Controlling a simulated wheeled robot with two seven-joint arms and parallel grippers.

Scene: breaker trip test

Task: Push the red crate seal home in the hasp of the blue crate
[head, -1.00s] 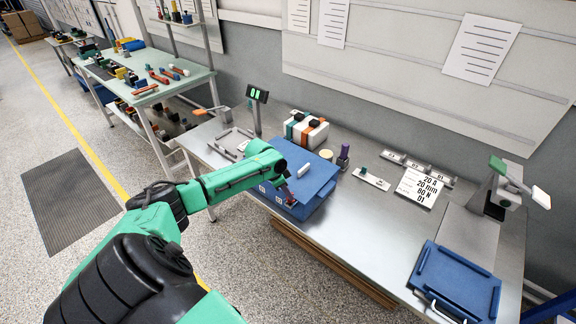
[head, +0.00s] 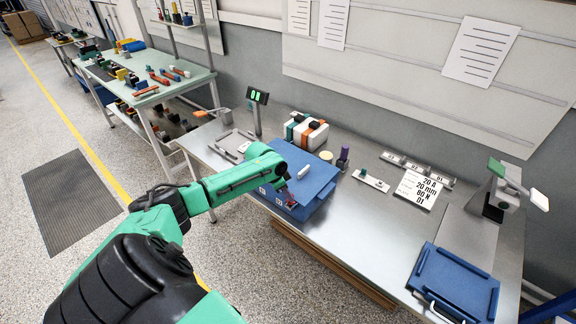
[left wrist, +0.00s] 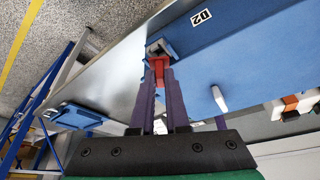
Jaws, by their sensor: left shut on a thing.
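The blue crate (head: 318,178) stands on the steel bench, with its lid on and a white handle-like piece (head: 302,171) on top. A grey hasp (left wrist: 160,46) sits at the crate's edge. My left gripper (left wrist: 158,82), with purple fingers, is shut on the red crate seal (left wrist: 158,68). The seal's far end is at the hasp and appears to meet it; its depth in the hasp cannot be told. In the head view my left gripper (head: 289,197) is at the crate's front side, partly hidden by my arm.
A small display (head: 257,96) stands behind the crate. A white case with orange and green bands (head: 305,131) and a purple item (head: 343,158) are at the back. A blue tray (head: 455,283) lies at the right.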

